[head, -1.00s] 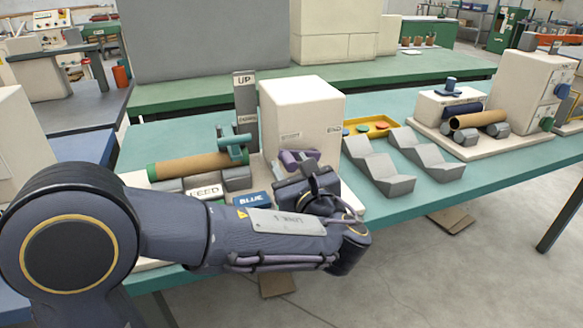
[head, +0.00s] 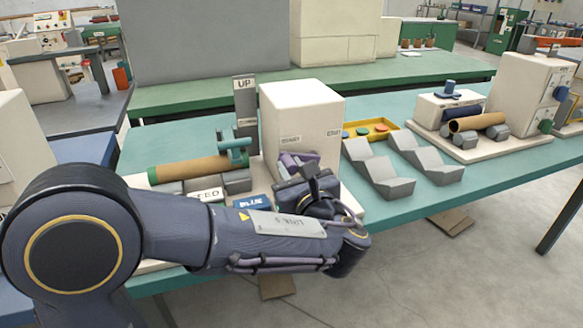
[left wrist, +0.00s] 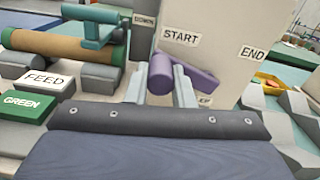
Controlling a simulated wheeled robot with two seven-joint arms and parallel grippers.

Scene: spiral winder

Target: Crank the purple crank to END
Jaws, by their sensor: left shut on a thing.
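The purple crank (left wrist: 161,75) is on the front of the pale machine box (head: 302,110), below the START label (left wrist: 181,36). Its arm slants down to the right from the grip in the left wrist view. The END label (left wrist: 252,53) is farther right on the same face. My left gripper (left wrist: 162,90) is shut on the crank's grip, with one finger on each side. In the head view the crank (head: 298,160) is partly hidden behind my left gripper (head: 303,182). My right gripper is out of view.
A brown tube (head: 188,168) lies on rollers at left, near the FEED label (head: 205,195) and a green button (left wrist: 23,105). Grey V-shaped rests (head: 378,168) and a yellow tray (head: 372,129) stand to the right of the box. Another machine stands farther right.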

